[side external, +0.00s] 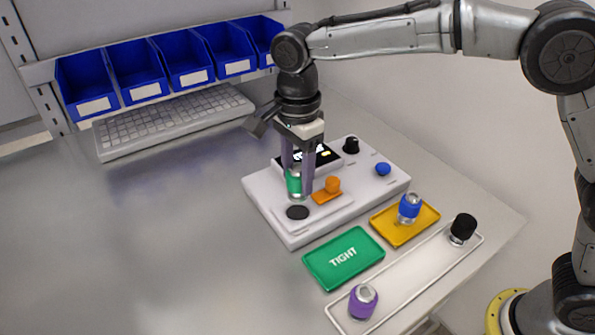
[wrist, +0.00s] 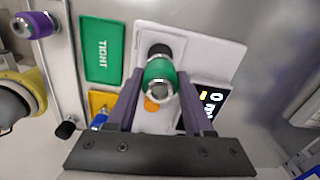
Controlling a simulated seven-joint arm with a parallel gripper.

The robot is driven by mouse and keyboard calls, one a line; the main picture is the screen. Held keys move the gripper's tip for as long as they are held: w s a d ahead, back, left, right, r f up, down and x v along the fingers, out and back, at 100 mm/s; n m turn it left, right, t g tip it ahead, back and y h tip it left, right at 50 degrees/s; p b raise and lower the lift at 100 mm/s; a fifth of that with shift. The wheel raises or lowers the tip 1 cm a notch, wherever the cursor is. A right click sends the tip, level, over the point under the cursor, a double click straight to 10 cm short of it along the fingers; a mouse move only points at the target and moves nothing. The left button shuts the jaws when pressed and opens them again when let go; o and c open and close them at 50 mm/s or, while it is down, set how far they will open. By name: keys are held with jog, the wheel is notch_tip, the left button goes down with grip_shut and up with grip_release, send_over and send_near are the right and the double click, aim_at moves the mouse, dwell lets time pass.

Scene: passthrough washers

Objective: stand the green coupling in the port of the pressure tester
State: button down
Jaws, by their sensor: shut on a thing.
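The green coupling (side external: 294,183), a short cylinder with metal ends, is held upright between the fingers of my gripper (side external: 298,180). It also shows between the purple fingers in the wrist view (wrist: 159,72). The pressure tester (side external: 265,192) is a white box with a display, an orange lever and knobs. Its round black port (side external: 297,212) lies just below the coupling in the side view. In the wrist view the port (wrist: 158,50) is partly hidden behind the coupling. The coupling appears above the tester's surface; I cannot tell the exact gap.
The orange lever (side external: 332,185) stands close to my fingers. A green TIGHT tray (side external: 322,265) is empty. A yellow tray (side external: 385,228) holds a blue coupling (side external: 409,208). A white tray (side external: 400,287) holds purple and black couplings. Blue bins and a keyboard (side external: 170,120) are behind.

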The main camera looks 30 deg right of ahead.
aim_at(297, 192)
jog(key=shift+f, duration=0.25)
jog(key=shift+f, duration=0.7)
jog(key=shift+f, duration=0.3)
dwell(0.3)
jog(key=shift+f, duration=0.35)
jog(key=shift+f, duration=0.15)
dwell(0.4)
jog(key=shift+f, duration=0.55)
dwell(0.3)
